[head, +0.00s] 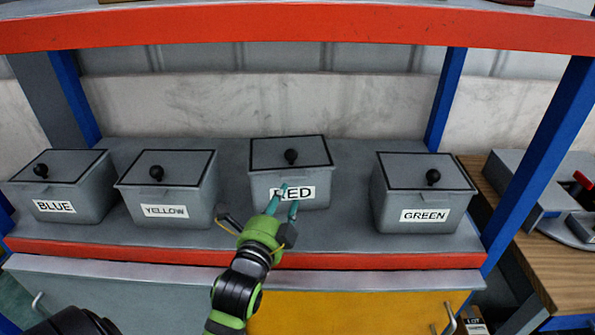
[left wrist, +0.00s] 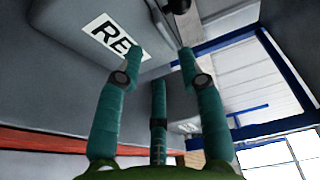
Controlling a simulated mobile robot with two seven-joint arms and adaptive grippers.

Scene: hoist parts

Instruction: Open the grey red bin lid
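The grey bin labelled RED (head: 262,193) stands on the shelf, third from the left. Its grey lid (head: 268,152) is shut and has a black round knob (head: 291,156). My left gripper (head: 285,198) is in front of this bin, its fingers over the label in the head view and below the knob. In the left wrist view the green fingers (left wrist: 160,62) are spread apart with nothing between them. The bin front with its RED label (left wrist: 110,36) is close by there, and the dark knob (left wrist: 177,5) shows at the top edge. My right gripper is not in view.
Similar shut bins labelled BLUE (head: 75,207), YELLOW (head: 182,192) and GREEN (head: 400,205) share the grey shelf, with gaps between them. A red-edged upper shelf (head: 300,27) overhangs them. A blue post (head: 540,160) and a wooden table (head: 560,270) are at the right.

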